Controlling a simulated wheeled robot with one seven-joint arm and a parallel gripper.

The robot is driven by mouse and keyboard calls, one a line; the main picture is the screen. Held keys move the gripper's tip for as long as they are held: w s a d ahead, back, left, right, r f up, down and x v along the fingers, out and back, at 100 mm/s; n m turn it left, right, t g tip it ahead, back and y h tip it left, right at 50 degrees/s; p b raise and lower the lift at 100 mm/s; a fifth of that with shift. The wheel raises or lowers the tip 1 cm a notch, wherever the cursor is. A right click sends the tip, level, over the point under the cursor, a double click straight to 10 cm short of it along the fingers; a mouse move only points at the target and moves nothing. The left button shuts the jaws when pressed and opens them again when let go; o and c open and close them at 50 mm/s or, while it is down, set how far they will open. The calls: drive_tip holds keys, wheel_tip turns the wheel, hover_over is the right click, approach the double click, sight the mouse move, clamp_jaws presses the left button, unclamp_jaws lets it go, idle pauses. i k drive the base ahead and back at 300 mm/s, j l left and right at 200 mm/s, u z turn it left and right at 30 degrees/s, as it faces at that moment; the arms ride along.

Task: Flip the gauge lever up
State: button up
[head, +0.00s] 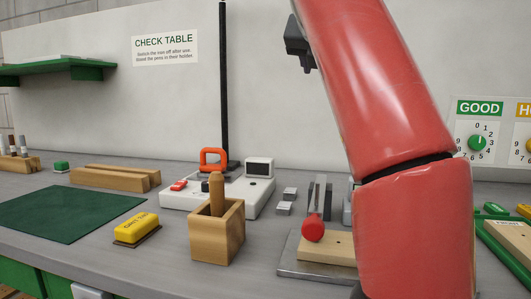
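A lever with a red ball knob (313,229) stands on a metal base plate (310,270) right of the middle. Its knob end is low and towards me, beside a pale wooden block (336,249); upright grey metal parts (319,195) rise behind the knob. I take this for the gauge lever, but no label shows it. My red arm crosses the right half and hides part of this fixture. A dark piece (299,42) shows at the arm's upper left edge, well above the table; it may be part of my gripper. The fingers cannot be made out.
A wooden holder (217,231) with an upright handle stands left of the lever. Behind it is a white device (237,190) with a small screen and an orange handle. A yellow block (136,228) lies further left, near a green mat (50,213). A black pole (224,80) rises behind.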

sight(313, 229)
drive_tip(key=k+j, duration=0.25)
drive_tip(key=k, duration=0.2)
drive_tip(key=k+j, duration=0.25)
drive_tip(key=k, duration=0.25)
